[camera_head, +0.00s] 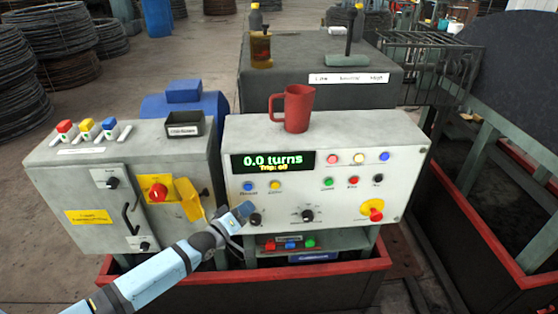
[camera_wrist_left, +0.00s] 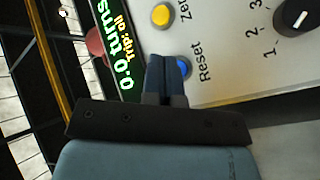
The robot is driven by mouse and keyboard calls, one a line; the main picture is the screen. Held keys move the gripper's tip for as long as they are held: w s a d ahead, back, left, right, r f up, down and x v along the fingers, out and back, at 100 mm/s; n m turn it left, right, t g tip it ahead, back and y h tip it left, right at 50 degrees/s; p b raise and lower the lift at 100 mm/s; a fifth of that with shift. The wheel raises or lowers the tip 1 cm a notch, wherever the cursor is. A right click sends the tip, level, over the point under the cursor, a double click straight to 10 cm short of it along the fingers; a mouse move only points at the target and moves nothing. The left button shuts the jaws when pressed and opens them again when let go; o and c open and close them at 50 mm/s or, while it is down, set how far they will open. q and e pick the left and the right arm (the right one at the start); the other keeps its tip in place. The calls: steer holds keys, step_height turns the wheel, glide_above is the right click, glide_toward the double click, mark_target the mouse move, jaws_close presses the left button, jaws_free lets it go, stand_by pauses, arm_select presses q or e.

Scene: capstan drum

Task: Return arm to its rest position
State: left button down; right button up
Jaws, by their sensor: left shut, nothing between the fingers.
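My left arm comes in from the lower left in the head view. Its gripper (camera_head: 245,208) is shut and empty in front of the control panel (camera_head: 340,160), just below the blue button (camera_head: 248,186). In the left wrist view the closed fingers (camera_wrist_left: 167,62) are beside the blue button (camera_wrist_left: 184,68) labelled Reset and partly cover it. I cannot tell whether they touch it. The display (camera_head: 272,162) reads "0.0 turns" with a smaller Trip line; it also shows in the left wrist view (camera_wrist_left: 118,55). My right gripper is not in view.
A yellow button (camera_head: 274,185) and dark knobs (camera_head: 307,216) are close by. A grey cabinet (camera_head: 90,205) with a yellow flap (camera_head: 188,199) stands left. A red mug (camera_head: 297,108) stands on the panel housing. A red-rimmed bin (camera_head: 330,275) lies below.

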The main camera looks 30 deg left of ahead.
arm_select(q)
steer(key=s+d+f+m+g+p, duration=0.2)
steer(key=s+d, duration=0.3)
steer(key=s, duration=0.3)
steer(key=s+d+f+m+g+y+p, duration=0.1)
steer(key=s+d+m, duration=0.3)
steer(key=s, duration=0.5)
steer(key=s+d+f+m+g+p, duration=0.2)
steer(key=s+d+m+g+p, duration=0.1)
steer(key=s+d, duration=0.5)
steer(key=shift+s+f+m+g+p, duration=0.3)
steer(key=shift+s+m+g, duration=0.2)
steer(key=shift+g, duration=0.1)
